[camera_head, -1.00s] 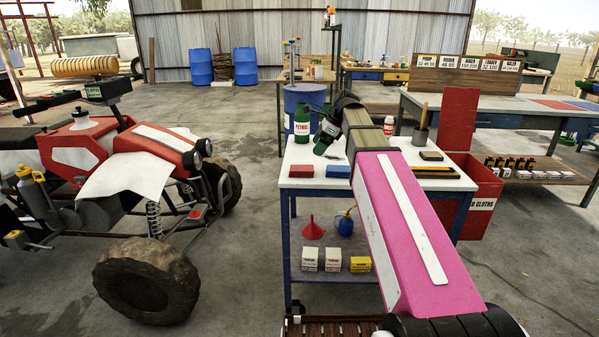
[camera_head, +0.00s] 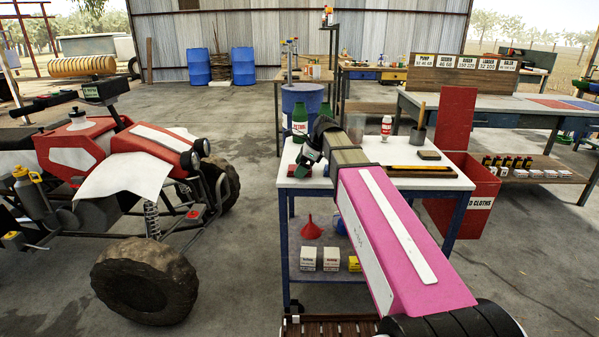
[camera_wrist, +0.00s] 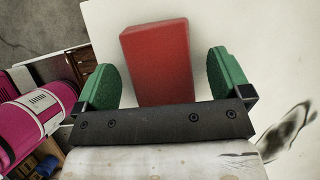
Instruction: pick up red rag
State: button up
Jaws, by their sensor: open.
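The red rag (camera_wrist: 158,50) is a flat, folded red block on the white top of the small trolley table (camera_head: 440,180). In the wrist view it lies between the two green fingers of my gripper (camera_wrist: 163,68), with a gap on each side. My gripper is open and holds nothing. In the head view my gripper (camera_head: 309,158) is over the left front part of the tabletop and largely hides the rag. How far the fingertips are above the tabletop is hard to tell.
A green bottle (camera_head: 300,118) stands behind my gripper. A red funnel (camera_head: 311,228) and boxes are on the lower shelf.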

aim_at(293, 167)
jog(key=shift+c, duration=0.3)
jog(key=c, duration=1)
jog(key=shift+r, duration=0.8)
notch_tip(293, 167, up, 2)
jog(key=shift+r, duration=0.25)
jog(key=s+a+r, duration=0.7)
jog(key=s, duration=0.1)
jog(key=shift+s+a, duration=0.35)
jog(key=shift+s, duration=0.05)
